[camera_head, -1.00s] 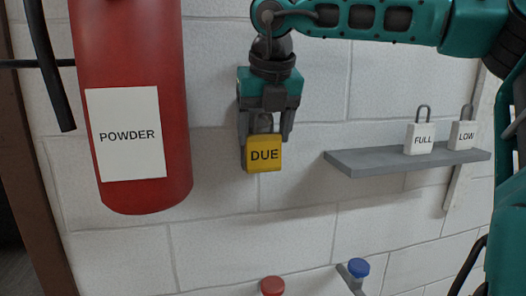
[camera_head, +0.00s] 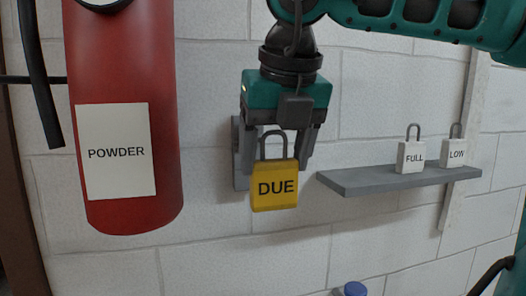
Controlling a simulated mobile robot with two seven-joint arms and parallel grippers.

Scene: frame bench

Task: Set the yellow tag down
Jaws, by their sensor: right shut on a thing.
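The yellow tag (camera_head: 274,188), marked DUE and shaped like a padlock with a grey shackle, hangs upright in front of the white wall. My right gripper (camera_head: 276,150) points down from above and is shut on the tag at its shackle. The tag's body hangs below the fingertips. A grey plate (camera_head: 240,178) on the wall shows behind the gripper, partly hidden by it. A grey shelf (camera_head: 350,184) to the right bears two white tags, FULL (camera_head: 411,157) and LOW (camera_head: 454,153). My left gripper is not in view.
A red extinguisher (camera_head: 120,60) with a POWDER label (camera_head: 117,152) hangs at the left, with a black hose (camera_head: 38,80) beside it. A blue knob (camera_head: 354,288) shows at the bottom edge. The shelf's left part is bare.

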